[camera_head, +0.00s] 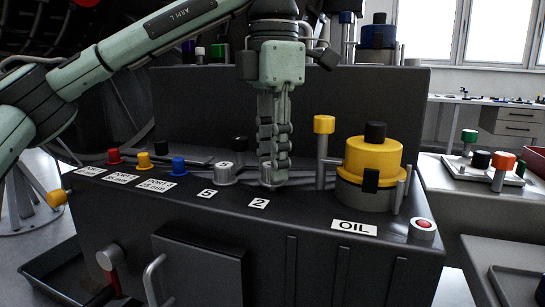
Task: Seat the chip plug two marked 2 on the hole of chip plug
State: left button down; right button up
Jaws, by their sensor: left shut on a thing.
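My left gripper (273,180) points straight down over the dark console, just behind the label 2 (259,204). Its fingers are shut on chip plug two, which is mostly hidden between them, so I cannot read its mark. A grey ring-like part shows low around the fingertips, at the console top; I cannot tell whether it is the hole's collar or the plug, nor how deep the plug sits. To the left, a grey plug marked 5 (224,170) stands behind the label 5. My right gripper is not in view.
Right of the gripper stand a yellow-topped post (323,126) and a large yellow oil cap (373,158) behind the OIL label. Red (114,156), yellow (144,160) and blue (179,165) port caps line the left. A dark panel (200,105) rises behind.

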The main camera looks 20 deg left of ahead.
pick_arm(q)
jog(key=shift+f, duration=0.5)
dwell(0.3)
jog(key=c, duration=0.8)
grip_release()
jog(key=shift+o, duration=0.2)
jog(key=shift+r, duration=0.1)
jog(key=shift+r+p, duration=2.25)
jog(key=shift+r, duration=1.2)
jog(key=shift+f, duration=0.15)
